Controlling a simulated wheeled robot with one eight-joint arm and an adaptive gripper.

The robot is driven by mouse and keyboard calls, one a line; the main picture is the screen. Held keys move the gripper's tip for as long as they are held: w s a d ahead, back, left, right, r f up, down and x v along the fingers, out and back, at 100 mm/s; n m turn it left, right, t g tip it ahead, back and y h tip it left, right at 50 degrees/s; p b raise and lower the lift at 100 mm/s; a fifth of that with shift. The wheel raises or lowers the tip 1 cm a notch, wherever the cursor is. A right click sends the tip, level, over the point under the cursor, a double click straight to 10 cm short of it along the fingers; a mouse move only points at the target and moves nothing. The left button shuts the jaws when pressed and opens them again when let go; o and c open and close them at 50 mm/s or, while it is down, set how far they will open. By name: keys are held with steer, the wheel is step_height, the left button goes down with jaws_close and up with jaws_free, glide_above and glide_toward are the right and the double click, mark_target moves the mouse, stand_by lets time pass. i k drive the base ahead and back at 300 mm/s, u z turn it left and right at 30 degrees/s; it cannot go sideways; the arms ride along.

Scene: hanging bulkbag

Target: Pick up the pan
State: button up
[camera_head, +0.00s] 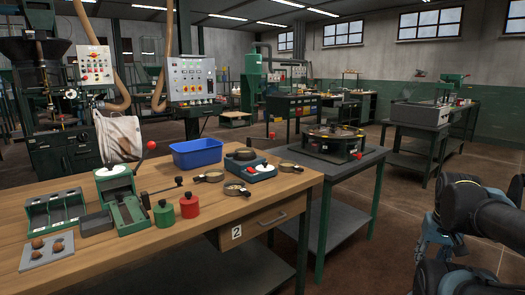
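Several small round pans with short handles lie on the wooden workbench. One pan (209,177) is in front of the blue bin, a second pan (236,189) is nearer the front edge, and a third pan (290,167) is to the right by the blue scale. My arm shows at the lower right, apart from the bench and pans. What looks like my gripper (434,242) is at the arm's left side, too small and folded in to tell whether it is open or shut.
The workbench (290,190) also bears a blue bin (197,153), a blue scale (253,169), green and red weights (189,204), a green device (117,190) and trays at left. A dark table with a turntable (333,142) stands behind. Open floor lies between bench and arm.

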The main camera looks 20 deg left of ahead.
mark_target(240, 154)
steer(key=u, duration=0.4)
steer(key=i, duration=1.1)
steer(key=u, duration=0.65)
